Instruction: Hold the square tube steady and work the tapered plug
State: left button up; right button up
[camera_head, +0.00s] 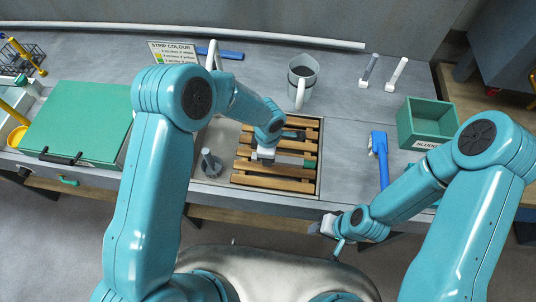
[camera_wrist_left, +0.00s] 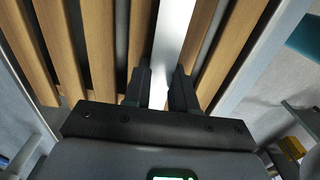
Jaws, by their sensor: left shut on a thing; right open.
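The square tube (camera_wrist_left: 176,32) shows in the left wrist view as a pale, bright straight bar. It runs between the dark fingers of my left gripper (camera_wrist_left: 161,88), which is shut on it, along the wooden slats. In the head view my left gripper (camera_head: 265,153) is low over the slatted rack (camera_head: 272,184), and the arm and gripper hide most of the tube. My right gripper (camera_head: 323,226) is open and apart from the rack, in front of the bench's front edge. I cannot pick out the tapered plug for sure in either view.
A grey post on a round base (camera_head: 211,163) stands left of the rack. A jug (camera_head: 302,80) stands behind it. A blue tool (camera_head: 380,158) and a green bin (camera_head: 428,121) are to the right. A green-lidded box (camera_head: 78,120) is at left.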

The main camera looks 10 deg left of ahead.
pick_arm(q)
grip_shut()
jog(key=shift+s+f+b, duration=0.1)
jog(key=shift+b, duration=0.2)
dwell(1.0)
jog(key=o, duration=0.7)
grip_release()
notch_tip(320, 180, up, 12)
jog(key=shift+r, duration=0.1)
